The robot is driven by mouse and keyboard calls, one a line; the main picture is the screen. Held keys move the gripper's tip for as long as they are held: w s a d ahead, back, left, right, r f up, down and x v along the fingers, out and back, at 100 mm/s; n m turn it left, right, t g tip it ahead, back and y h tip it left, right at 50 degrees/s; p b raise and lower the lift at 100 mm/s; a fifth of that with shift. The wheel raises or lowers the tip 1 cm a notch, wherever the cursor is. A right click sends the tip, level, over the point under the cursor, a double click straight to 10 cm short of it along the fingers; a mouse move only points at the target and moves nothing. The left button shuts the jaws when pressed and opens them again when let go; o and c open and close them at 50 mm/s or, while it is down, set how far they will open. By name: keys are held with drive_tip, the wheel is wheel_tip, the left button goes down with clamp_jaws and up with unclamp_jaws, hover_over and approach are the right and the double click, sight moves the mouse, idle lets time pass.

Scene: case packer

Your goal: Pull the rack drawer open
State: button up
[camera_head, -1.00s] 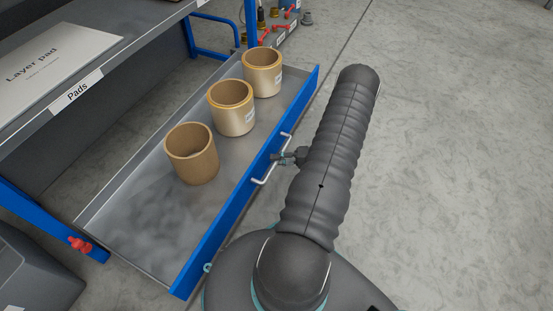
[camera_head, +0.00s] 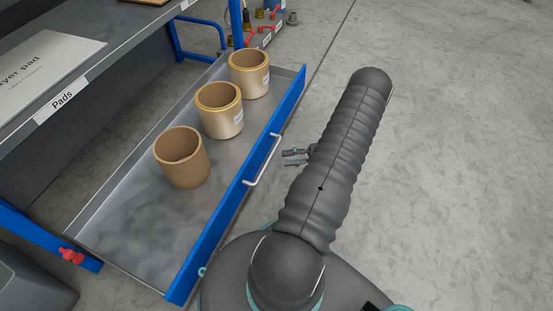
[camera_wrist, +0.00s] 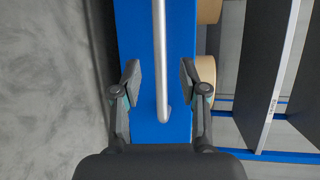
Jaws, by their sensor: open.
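The rack drawer (camera_head: 122,235) stands pulled out from the rack, with a grey tray and a blue front (camera_head: 222,217). Its silver bar handle (camera_head: 263,162) is on the outer face of the blue front. Several tan cylinders stay inside, among them a near one (camera_head: 181,160), a middle one (camera_head: 220,112) and a far one (camera_head: 249,75). My gripper (camera_head: 286,158) is open and empty, just off the handle on its right side. In the wrist view the handle (camera_wrist: 160,60) shows between and beyond the spread fingers of my gripper (camera_wrist: 160,80), apart from both.
A shelf with a layer pad (camera_head: 42,70) and a "Pads" label (camera_head: 62,101) is above the drawer's left side. A red knob (camera_head: 72,256) is on the blue rack post. A crate with fittings (camera_head: 262,35) stands behind. The floor (camera_head: 460,170) to the right is clear.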

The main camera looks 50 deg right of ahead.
drive_tip(key=shift+v, duration=1.85)
drive_tip(key=s+a+m+g, duration=0.4)
drive_tip(key=s+a+g, duration=0.1)
drive_tip(key=a, duration=0.1)
drive_tip(key=w+a+r+n+g+h+p, duration=0.1)
drive_tip(key=w+a+r+n+g+h, duration=0.2)
drive_tip(key=r, duration=0.6)
drive_tip(key=a+r+g+h+p, duration=0.15)
drive_tip(key=a+r, duration=0.35)
drive_tip(key=r, duration=0.5)
drive_tip(key=w+a+r+n+g+h+p, duration=0.1)
drive_tip(key=w+a+r+n+g+h, duration=0.2)
drive_tip(key=r, duration=0.6)
drive_tip(key=s+a+r+n+t+h+p, duration=0.1)
drive_tip(key=s+a+r+n+t+p, duration=0.1)
drive_tip(key=a+r, duration=0.9)
drive_tip(key=s+a+r+n+t+h+p, duration=0.2)
drive_tip(key=a+r+n+t, duration=0.2)
drive_tip(key=a+r, duration=0.7)
drive_tip(key=shift+s+r+n, duration=0.25)
drive_tip(key=shift+r+n, duration=0.15)
drive_tip(key=shift+n, duration=0.8)
